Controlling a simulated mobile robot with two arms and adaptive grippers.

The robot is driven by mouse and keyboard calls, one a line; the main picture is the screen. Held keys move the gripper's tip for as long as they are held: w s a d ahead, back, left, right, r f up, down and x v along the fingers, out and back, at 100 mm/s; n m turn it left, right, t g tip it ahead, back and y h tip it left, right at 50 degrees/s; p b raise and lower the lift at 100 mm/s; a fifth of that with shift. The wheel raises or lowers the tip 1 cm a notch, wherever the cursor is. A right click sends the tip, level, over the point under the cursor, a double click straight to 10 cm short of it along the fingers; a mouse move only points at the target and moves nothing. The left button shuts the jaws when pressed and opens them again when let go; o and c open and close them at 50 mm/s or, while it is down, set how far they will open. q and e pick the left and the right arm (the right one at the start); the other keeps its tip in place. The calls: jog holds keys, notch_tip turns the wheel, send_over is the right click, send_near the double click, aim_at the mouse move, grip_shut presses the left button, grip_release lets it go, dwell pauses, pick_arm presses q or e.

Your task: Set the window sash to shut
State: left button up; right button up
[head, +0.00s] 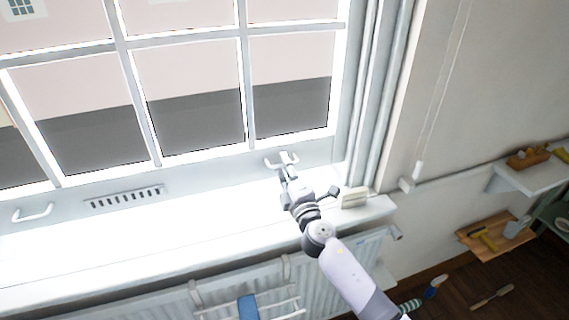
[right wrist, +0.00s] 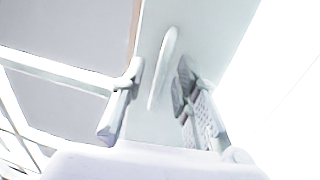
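The white window sash (head: 139,92) fills the upper left of the head view, with several panes. Its bottom rail (head: 222,172) lies just above the bright sill; glare hides whether there is a gap below it. The rail has a left handle (head: 33,212) and a right handle (head: 272,163). My right gripper (head: 284,167) is at the right handle. In the right wrist view the handle (right wrist: 163,68) shows as a pale bar between the spread fingers of the right gripper (right wrist: 158,105), with space visible on both sides. My left gripper is not in view.
The bright windowsill (head: 150,232) runs below the sash, with a radiator (head: 150,295) under it. A small pale block (head: 354,197) sits at the sill's right end. A blind cord (head: 436,90) hangs on the right wall. Shelves with tools (head: 495,238) are at right.

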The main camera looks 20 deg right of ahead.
jog(key=shift+w, duration=0.25)
jog(key=shift+c, duration=0.4)
grip_shut()
dwell(0.4)
